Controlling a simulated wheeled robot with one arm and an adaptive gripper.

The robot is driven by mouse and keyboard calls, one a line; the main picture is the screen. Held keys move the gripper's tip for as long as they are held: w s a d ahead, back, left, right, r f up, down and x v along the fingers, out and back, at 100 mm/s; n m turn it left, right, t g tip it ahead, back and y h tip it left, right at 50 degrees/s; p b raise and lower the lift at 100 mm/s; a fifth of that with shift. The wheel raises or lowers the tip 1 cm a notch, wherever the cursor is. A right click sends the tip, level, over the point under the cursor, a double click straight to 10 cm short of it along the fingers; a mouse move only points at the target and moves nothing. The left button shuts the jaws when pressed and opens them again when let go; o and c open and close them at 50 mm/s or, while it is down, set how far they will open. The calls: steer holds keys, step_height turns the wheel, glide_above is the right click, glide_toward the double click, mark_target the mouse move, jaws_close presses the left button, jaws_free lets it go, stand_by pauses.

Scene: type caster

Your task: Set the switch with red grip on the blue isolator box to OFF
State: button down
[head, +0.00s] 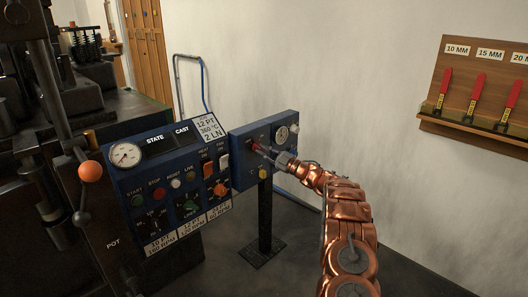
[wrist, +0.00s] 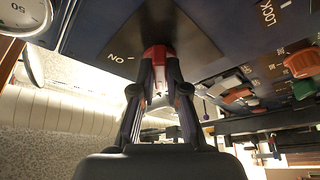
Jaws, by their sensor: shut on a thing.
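The blue isolator box (head: 240,146) stands on a dark post, with a round gauge (head: 282,135) on its face. My gripper (head: 264,152) reaches its face from the right. In the wrist view my gripper (wrist: 160,72) has both fingers closed on the red grip (wrist: 157,52) of the switch, in front of a dark plate. An ON label (wrist: 119,58) reads upside down on the plate, just left of the grip. The fingers and my arm cover much of the switch in the head view. An OFF mark cannot be made out.
A larger blue control panel (head: 150,177) with knobs, buttons and a gauge stands directly left of the box. An orange ball lever (head: 90,171) is further left. A wooden rack (head: 466,128) with red-handled tools hangs on the right wall. Floor shows around the post (head: 265,215).

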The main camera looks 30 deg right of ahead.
steer(key=c, duration=1.2)
jaws_free()
steer(key=v, duration=1.2)
steer(key=shift+w, duration=0.1)
